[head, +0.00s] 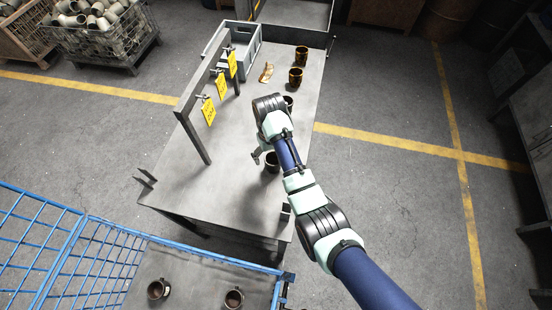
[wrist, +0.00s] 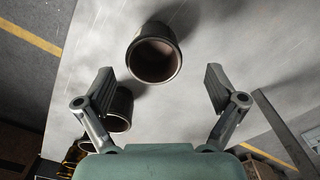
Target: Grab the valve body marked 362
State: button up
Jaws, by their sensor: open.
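Several dark cup-shaped valve bodies stand on the grey table (head: 185,185). In the head view, one valve body (head: 272,164) is right beside my gripper (head: 259,154), and another (head: 288,104) is farther back, partly hidden by my arm. In the wrist view, my gripper (wrist: 160,86) is open and empty. A dark valve body (wrist: 154,54) with its open mouth showing lies ahead of the gap between the fingers, apart from both. A second one (wrist: 121,112) is partly behind the left finger. I cannot read the number 362 on any of them.
Two amber-brown bodies (head: 295,78) (head: 301,56) and a tan glove-like item (head: 266,73) are at the far end. A metal frame (head: 190,127) with yellow tags (head: 209,112) stands left of my arm. A grey crate (head: 251,50) is behind. A blue mesh bin (head: 100,262) is in front.

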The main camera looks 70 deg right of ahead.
aim_at(273, 163)
jog(key=f, duration=0.2)
jog(key=f+b, duration=0.1)
jog(key=f, duration=0.1)
jog(key=f+b, duration=0.1)
jog(key=f, duration=0.2)
jog(key=shift+s+d, duration=0.25)
jog(key=c, duration=1.6)
notch_tip(273, 163, up, 20)
jog(key=p, duration=1)
